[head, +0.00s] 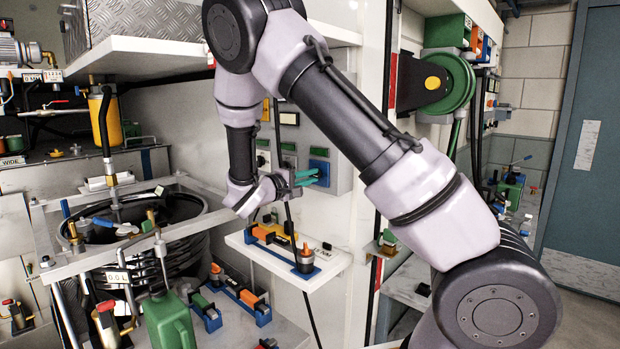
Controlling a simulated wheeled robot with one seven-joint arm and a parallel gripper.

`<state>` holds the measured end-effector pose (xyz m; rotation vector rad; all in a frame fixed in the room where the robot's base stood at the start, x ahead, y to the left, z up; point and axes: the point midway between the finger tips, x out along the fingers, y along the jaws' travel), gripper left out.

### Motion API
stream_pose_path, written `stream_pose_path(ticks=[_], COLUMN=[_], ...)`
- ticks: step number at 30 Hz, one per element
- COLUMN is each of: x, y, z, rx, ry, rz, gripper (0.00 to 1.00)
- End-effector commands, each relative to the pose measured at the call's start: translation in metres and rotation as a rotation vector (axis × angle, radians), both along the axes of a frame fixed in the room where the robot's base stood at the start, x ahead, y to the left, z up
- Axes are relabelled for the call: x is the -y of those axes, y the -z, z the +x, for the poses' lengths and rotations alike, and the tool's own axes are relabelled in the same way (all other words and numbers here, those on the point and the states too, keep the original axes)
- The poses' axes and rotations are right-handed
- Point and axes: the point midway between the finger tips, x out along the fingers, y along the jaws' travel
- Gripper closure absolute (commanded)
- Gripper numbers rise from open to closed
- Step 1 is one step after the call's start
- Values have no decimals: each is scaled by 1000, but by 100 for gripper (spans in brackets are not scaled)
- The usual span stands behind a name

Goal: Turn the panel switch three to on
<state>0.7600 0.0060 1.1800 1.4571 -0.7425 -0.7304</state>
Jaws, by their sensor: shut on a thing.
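A grey switch panel (341,158) is on the white wall behind my gripper. It carries a row of switches; the rightmost one in view has a blue plate (319,166), and a green-plated switch (289,157) is left of it. My gripper (308,178) has teal fingers and is at the blue-plated switch, closed on its handle, as far as I can tell. The fingers cover most of the handle, so its position and any marking are hidden.
A white shelf (325,262) with orange and blue tools juts out below my gripper. A strapped black coiled tank (185,208) and a green can (170,322) stand at left. A green hose reel (450,82) is right of the white post.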

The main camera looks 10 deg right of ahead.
Motion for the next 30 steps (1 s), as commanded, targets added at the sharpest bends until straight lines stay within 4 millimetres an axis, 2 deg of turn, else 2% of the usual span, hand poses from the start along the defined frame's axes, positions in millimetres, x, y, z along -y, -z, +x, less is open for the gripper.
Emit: stream_pose_path(ticks=[2,3,5,6,17,20,30], x=[0,0,0,0,-4,-15,-69], y=[1,1,1,1,0,0,1], z=[-1,-1,-1,-1,-3,-10,-49], rx=[-1,-1,-1,-1,-1,-1,-1], ry=[0,0,0,0,-2,-4,-4], rz=[0,0,0,0,0,2,1], gripper=[100,80,57,54,54,54,54])
